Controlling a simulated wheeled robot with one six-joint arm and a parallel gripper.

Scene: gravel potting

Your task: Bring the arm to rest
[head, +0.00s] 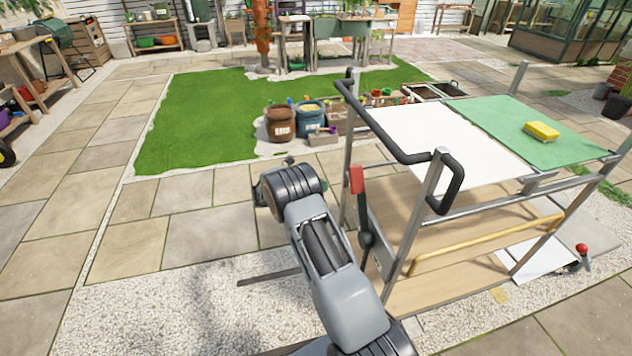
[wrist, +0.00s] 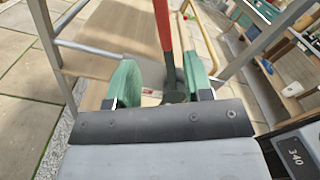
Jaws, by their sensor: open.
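My arm (head: 335,275) reaches up from the bottom of the head view and bends left of a metal-framed cart. My gripper (wrist: 160,82) shows in the wrist view with its two green fingers apart. A red-handled tool (wrist: 163,28) with a dark lower part stands between or just beyond the fingers; I cannot tell whether they touch it. My gripper's fingers are hidden in the head view.
The cart (head: 440,178) has a white top (head: 450,140), a green top (head: 500,112) with a yellow sponge (head: 541,131), and a dark handlebar (head: 385,135). Sacks and pots (head: 282,123) stand behind it. Paving at the left is clear. Another red-ended tool (head: 583,252) is at the right.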

